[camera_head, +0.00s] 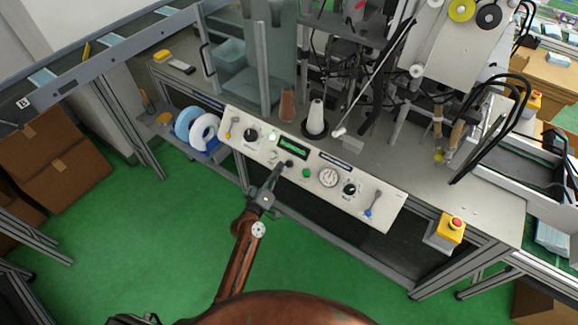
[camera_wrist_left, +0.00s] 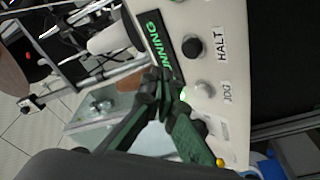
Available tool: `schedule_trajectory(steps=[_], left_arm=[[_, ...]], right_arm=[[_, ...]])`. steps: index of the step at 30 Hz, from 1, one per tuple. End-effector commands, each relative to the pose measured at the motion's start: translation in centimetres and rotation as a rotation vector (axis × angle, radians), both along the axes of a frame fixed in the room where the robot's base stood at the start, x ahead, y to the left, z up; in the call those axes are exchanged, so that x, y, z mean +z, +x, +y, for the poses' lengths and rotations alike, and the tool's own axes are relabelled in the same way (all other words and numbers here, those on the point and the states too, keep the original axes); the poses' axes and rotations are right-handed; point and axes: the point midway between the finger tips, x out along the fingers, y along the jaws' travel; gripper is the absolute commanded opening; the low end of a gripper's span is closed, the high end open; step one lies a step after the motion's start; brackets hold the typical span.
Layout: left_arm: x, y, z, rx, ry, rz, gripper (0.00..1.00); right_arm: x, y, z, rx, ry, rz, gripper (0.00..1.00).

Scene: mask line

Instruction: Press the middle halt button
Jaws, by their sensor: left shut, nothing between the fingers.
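The control panel (camera_head: 385,203) is a long cream box along the bench front, with knobs, buttons and a green-lit display (camera_head: 293,147). In the left wrist view the display (camera_wrist_left: 161,45) shows the green letters "NNING". The halt button (camera_wrist_left: 192,47) is round and black, beside a HALT label. In the head view it seems to be the dark button (camera_head: 289,163) below the display. My left gripper (camera_head: 279,172) is shut and empty, its tips close to this button in the head view. In the wrist view the tips (camera_wrist_left: 163,88) lie over the panel, apart from the button. Contact with the panel cannot be told.
A pale button (camera_wrist_left: 205,88) labelled JOG sits beside the halt button. A green button (camera_head: 306,173) and a white dial (camera_head: 328,177) are to the right. A yellow box with a red button (camera_head: 455,224) is at the bench's right corner. The green floor in front is clear.

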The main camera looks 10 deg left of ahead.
Motion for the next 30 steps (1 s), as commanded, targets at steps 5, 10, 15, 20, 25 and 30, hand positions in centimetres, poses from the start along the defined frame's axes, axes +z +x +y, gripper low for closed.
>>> schedule_trajectory(steps=[5, 10, 15, 20, 25, 30], left_arm=[[-1.5, 1.5, -0.5, 0.000, 0.000, 0.001, 0.00], [-2.0, 2.1, -0.7, 0.000, 0.000, 0.001, 0.00], [-2.0, 2.3, -0.8, 0.000, 0.000, 0.000, 0.00], [-1.9, 2.3, -0.8, 0.000, 0.000, 0.000, 0.00], [-2.0, 2.3, -0.8, 0.000, 0.000, 0.000, 0.00], [-2.0, 2.3, -0.8, 0.000, 0.000, 0.000, 0.00]], right_arm=[[-1.4, -0.6, 0.3, -0.002, 0.004, 0.010, 0.40], [-1.8, -0.7, 0.3, -0.001, 0.003, 0.013, 0.40], [-1.8, -0.8, 0.3, -0.001, 0.002, 0.012, 0.40], [-1.7, -0.8, 0.1, 0.000, 0.001, 0.012, 0.40], [-1.7, -0.8, -0.1, 0.001, -0.002, 0.013, 0.40], [-1.7, -0.8, -0.3, 0.001, -0.004, 0.013, 0.40]])
